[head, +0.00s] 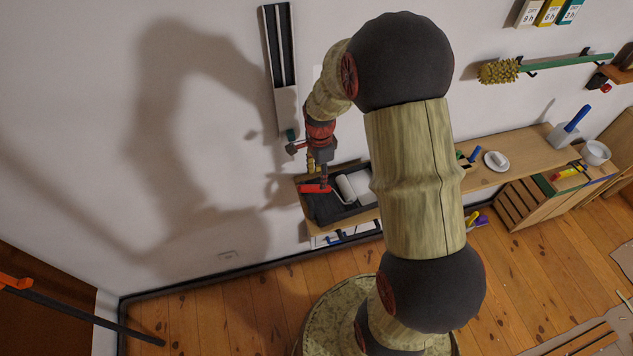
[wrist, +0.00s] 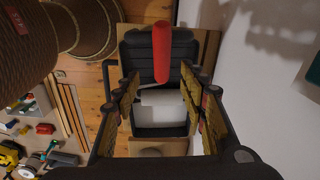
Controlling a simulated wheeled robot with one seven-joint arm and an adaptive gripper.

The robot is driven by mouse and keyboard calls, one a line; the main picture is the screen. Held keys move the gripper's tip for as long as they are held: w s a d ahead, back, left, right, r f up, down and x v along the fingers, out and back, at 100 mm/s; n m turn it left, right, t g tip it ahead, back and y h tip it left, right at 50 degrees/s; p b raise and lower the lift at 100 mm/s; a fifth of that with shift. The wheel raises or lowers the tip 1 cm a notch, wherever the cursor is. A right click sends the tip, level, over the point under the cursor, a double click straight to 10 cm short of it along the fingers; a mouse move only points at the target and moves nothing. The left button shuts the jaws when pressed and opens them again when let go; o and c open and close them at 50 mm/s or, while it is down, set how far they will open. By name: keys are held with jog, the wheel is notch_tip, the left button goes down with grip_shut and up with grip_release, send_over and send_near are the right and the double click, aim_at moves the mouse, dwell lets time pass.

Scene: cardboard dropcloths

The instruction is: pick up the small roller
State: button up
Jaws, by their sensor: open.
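The small roller has a red handle (head: 314,188) and a pale sleeve (head: 345,188). It lies in a black paint tray (head: 325,208) on the wooden shelf by the wall. In the wrist view the red handle (wrist: 161,52) points up the picture, and a thin wire runs from it toward the white sleeve (wrist: 162,101). My gripper (head: 318,176) is just above the tray, near the handle. In the wrist view my gripper (wrist: 160,84) is open and empty, its fingers on either side of the roller's wire and sleeve. Contact cannot be told.
The wooden shelf (head: 520,158) runs right along the wall, with a white dish (head: 496,161) and a bowl (head: 596,152). A wall rack (head: 281,60) hangs above the tray. A green-handled brush (head: 560,63) hangs at upper right. The floor at lower left is mostly clear.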

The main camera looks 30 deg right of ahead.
aim_at(317, 186)
notch_tip(317, 186, down, 3)
jog(key=shift+d+r, duration=0.1)
jog(key=f, duration=0.5)
jog(key=shift+w+a+f+b, duration=0.2)
jog(key=shift+w+f+b, duration=0.1)
jog(key=shift+b, duration=0.05)
jog(key=shift+c, duration=1.1)
jog(key=c, duration=0.8)
grip_shut()
